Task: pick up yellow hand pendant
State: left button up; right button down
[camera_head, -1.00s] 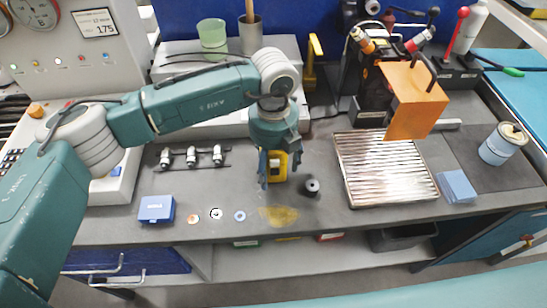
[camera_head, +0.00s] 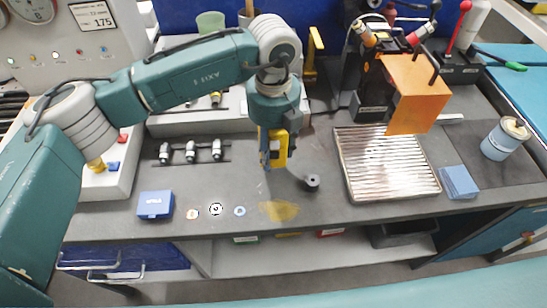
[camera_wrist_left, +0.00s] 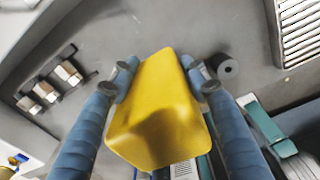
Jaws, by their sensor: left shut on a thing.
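The yellow hand pendant (camera_head: 278,148) is held upright above the grey bench in the head view. My left gripper (camera_head: 269,160) is shut on it, with the blue fingers on its sides. In the left wrist view the yellow pendant (camera_wrist_left: 158,110) fills the middle, with a finger of the left gripper (camera_wrist_left: 160,85) pressed against each side. The pendant's lower end appears clear of the bench top. My right gripper is not in view.
A ribbed metal tray (camera_head: 385,165) lies to the right, beside a small black cylinder (camera_head: 312,181). A blue box (camera_head: 155,205) and several small rings sit at the front left. Three silver fittings (camera_head: 190,151) stand behind them. An orange panel (camera_head: 415,93) rises behind the tray.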

pick_arm(q)
notch_tip(320, 180, up, 16)
jog(key=shift+b, duration=1.15)
jog(key=shift+c, duration=0.2)
jog(key=shift+f, duration=0.15)
